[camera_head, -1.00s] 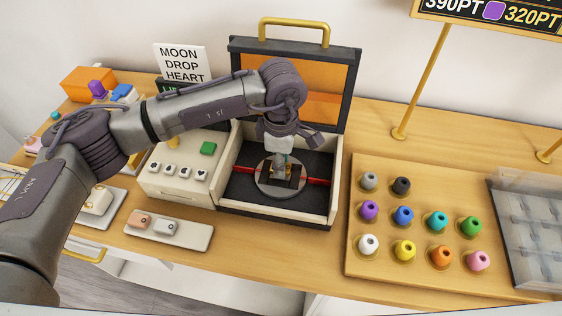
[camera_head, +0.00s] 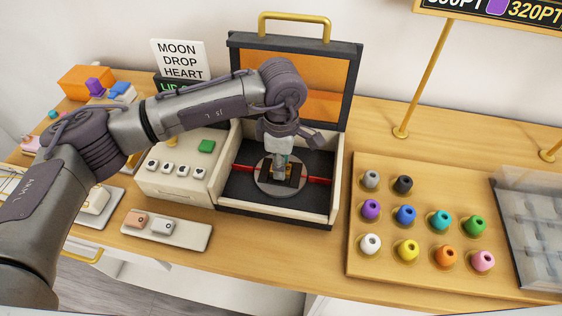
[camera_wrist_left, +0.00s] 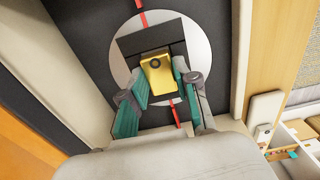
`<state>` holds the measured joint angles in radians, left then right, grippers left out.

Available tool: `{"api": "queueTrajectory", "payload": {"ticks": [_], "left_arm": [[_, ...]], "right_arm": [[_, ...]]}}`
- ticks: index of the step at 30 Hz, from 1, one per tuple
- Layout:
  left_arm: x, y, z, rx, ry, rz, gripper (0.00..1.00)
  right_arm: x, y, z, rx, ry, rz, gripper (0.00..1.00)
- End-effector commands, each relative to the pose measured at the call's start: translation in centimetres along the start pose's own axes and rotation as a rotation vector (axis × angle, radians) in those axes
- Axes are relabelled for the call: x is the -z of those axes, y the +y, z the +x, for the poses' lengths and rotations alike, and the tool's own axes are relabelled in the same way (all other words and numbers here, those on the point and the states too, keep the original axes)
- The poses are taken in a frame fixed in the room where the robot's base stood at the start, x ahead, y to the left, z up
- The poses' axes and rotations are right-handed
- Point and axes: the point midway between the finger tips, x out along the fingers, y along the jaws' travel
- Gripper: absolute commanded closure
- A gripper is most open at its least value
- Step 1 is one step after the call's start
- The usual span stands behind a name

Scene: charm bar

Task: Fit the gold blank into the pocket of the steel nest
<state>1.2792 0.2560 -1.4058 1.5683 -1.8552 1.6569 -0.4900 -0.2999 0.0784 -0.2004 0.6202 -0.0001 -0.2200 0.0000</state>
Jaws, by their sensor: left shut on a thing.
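The gold blank (camera_wrist_left: 161,76) shows in the left wrist view between the fingers of my left gripper (camera_wrist_left: 160,85). It is a small gold block with a dark hole near its far end. The steel nest (camera_wrist_left: 205,42) is a round grey plate with black blocks on it, inside the open case; it also shows in the head view (camera_head: 262,187). My left gripper (camera_head: 279,172) points down over the middle of the nest, shut on the blank. The blank sits over or in the area between the black blocks; I cannot tell how deep. My right gripper is not in view.
The case's raised orange lid (camera_head: 325,100) stands behind the nest, and pale walls (camera_head: 330,190) surround it. A cream button box (camera_head: 165,180) is left of the case. A wooden board (camera_head: 365,260) with coloured pegs is at right. A small tray (camera_head: 190,237) sits in front.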

Motion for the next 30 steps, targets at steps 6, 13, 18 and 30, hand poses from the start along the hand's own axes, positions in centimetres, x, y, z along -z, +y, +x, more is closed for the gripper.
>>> {"api": "queueTrajectory", "payload": {"ticks": [6, 13, 18, 30], "left_arm": [[0.0, 0.0, 0.6, 0.000, 0.000, 0.000, 1.00], [0.0, 0.0, 0.6, 0.000, 0.000, 0.000, 0.45], [0.0, 0.0, 0.6, 0.000, 0.000, 0.000, 0.40], [0.0, 0.1, -2.4, -0.005, -0.001, 0.001, 0.40]], "right_arm": [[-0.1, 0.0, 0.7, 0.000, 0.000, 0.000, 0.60], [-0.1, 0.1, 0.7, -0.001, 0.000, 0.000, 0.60], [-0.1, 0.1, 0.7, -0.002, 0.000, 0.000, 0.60], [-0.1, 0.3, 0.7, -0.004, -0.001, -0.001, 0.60]]}}
